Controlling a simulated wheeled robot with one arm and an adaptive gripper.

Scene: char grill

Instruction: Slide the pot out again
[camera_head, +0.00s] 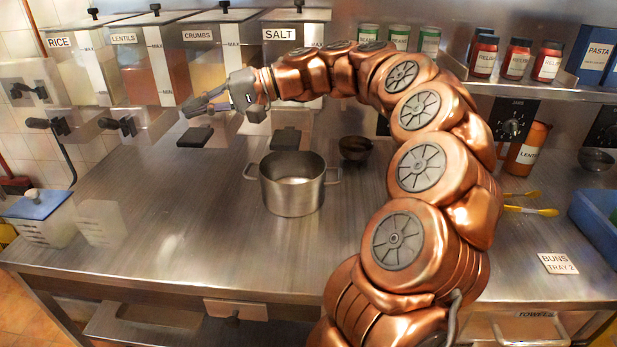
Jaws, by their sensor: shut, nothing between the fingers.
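A steel pot (292,190) with two side handles stands upright on the metal counter (170,235), near the middle of the view. It looks empty inside. My gripper (188,108) is above and to the left of the pot, apart from it, in front of the lentils and crumbs dispensers. It is shut and points left. Its fingertips are small and dark against the dispensers.
Dispensers labelled rice, lentils, crumbs and salt (293,34) hang along the back wall, with dark levers below. A dark bowl (355,148) sits behind the pot to the right. A blue-lidded container (38,215) stands at the far left.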

